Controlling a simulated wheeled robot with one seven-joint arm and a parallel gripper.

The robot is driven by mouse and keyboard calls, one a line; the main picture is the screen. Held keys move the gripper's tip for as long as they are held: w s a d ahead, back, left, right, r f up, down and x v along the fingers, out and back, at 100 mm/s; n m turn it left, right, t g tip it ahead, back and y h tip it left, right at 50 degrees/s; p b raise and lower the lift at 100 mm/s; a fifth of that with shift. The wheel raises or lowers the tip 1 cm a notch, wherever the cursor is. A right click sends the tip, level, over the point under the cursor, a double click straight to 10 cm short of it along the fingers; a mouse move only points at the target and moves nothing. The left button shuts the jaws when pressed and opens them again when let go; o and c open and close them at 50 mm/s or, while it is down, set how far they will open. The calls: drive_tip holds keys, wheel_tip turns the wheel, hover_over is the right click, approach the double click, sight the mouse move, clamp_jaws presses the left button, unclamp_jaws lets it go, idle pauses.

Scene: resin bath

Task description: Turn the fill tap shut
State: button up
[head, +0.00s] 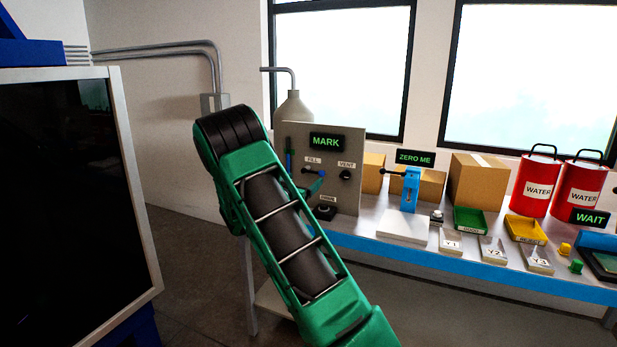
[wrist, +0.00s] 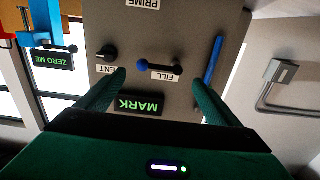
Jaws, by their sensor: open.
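The fill tap (wrist: 158,67) is a bar with a blue round end and a black round end, lying nearly level above the FILL label in the upside-down wrist view. It also shows small in the head view (head: 320,173), on the grey panel (head: 337,140). My gripper (wrist: 160,80) is open, with one green finger on each side of the tap in the wrist view. No contact with the tap shows, and the depth between them is hard to tell. In the head view my green arm hides most of the gripper.
The black vent knob (wrist: 107,52) is close to one finger, and a blue upright bar (wrist: 213,60) is close to the other. A MARK sign (head: 326,142) is on the panel. A blue stand (head: 410,190), trays and red water cans (head: 533,186) stand right along the bench.

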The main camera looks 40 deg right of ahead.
sight(314, 172)
drive_tip(key=x, duration=0.9)
drive_tip(key=shift+w+d, duration=0.1)
drive_tip(key=shift+d, duration=0.25)
